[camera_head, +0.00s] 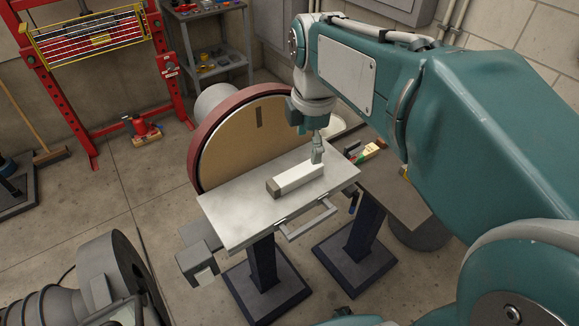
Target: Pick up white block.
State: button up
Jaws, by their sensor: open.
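The white block (299,177) is a long bar with a darker near end, lying flat on the grey metal table (240,213) of a disc sander. My gripper (317,160) is open and points down at the far right end of the block. It hides part of that end, and I cannot tell whether the fingers touch the block or stand around it.
The large sanding disc (225,160) with a red rim stands upright right behind the table. A handle bar (308,220) runs along the table's front edge. Small coloured items (368,152) lie beyond the table's right end. The table's left half is clear.

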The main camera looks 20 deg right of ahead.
jog(key=w+n, duration=0.2)
jog(key=n, duration=0.1)
send_over(297, 172)
jog(key=shift+g, duration=0.4)
jog(key=f, duration=0.3)
jog(key=d+f, duration=0.1)
jog(key=f, duration=0.1)
jog(key=shift+a+f, duration=0.3)
jog(key=shift+f, duration=0.35)
jog(key=f, duration=0.3)
jog(key=shift+w+a+f, duration=0.1)
jog(key=shift+a+f, duration=0.1)
jog(key=shift+f, duration=0.15)
jog(key=shift+d+f, duration=0.1)
jog(key=shift+f, duration=0.5)
grip_shut()
